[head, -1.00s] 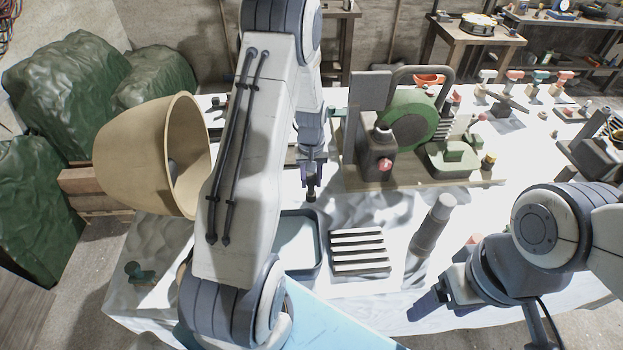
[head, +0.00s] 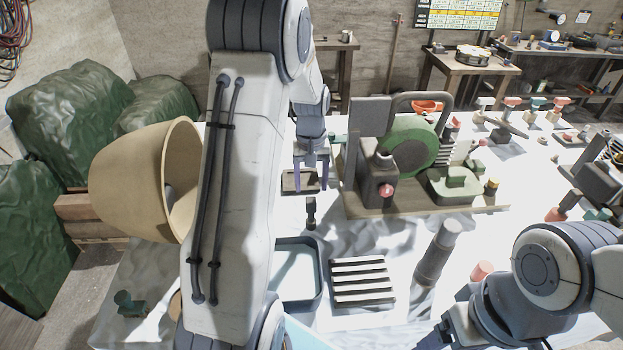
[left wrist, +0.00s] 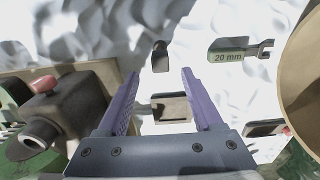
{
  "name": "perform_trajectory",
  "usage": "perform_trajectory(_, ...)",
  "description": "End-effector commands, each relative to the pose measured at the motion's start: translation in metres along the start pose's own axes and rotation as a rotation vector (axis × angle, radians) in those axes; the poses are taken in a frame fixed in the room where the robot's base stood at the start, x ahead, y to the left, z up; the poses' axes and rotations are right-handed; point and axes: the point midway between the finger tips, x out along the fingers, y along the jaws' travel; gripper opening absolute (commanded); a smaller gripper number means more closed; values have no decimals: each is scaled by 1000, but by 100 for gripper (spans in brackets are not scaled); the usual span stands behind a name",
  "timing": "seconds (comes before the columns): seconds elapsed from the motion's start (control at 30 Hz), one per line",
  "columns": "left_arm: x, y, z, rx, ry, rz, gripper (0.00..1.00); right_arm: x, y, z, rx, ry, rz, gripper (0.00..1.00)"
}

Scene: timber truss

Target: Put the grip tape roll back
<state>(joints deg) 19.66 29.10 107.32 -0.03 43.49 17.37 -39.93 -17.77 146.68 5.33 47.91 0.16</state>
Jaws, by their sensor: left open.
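My left gripper (head: 311,186) is open above the white bench, left of the green machine. In the left wrist view its two purple fingers (left wrist: 160,73) are spread with nothing held between them. A small dark cylindrical piece (head: 310,212), possibly the grip tape roll, is on the bench just in front of the fingers. It also shows in the left wrist view (left wrist: 160,57), beyond the fingertips. A small pale holder with a dark part (left wrist: 170,107) shows between the fingers, below them. My right gripper (head: 447,328) is low at the right, its jaws unclear.
The green machine (head: 410,150) is right of my left gripper. A blue-grey tray (head: 297,300), a slatted rack (head: 362,281) and a grey cylinder (head: 436,252) are nearer. A "20 mm" wrench (left wrist: 240,50) lies beside.

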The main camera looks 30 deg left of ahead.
Motion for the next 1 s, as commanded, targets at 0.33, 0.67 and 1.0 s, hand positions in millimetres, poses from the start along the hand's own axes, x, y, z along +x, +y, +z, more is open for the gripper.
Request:
perform_trajectory(0.33, -31, 0, 0, 0, 0, 0, 67, 8, 0, 0, -1, 0, 0, 77)
perform_trajectory(0.67, -64, 81, 104, 357, 9, 26, 67, 7, 0, 0, -1, 0, 0, 77)
perform_trajectory(1.0, -85, 94, 322, 1076, 6, 82, 67, 7, 0, 0, -1, 0, 0, 77)
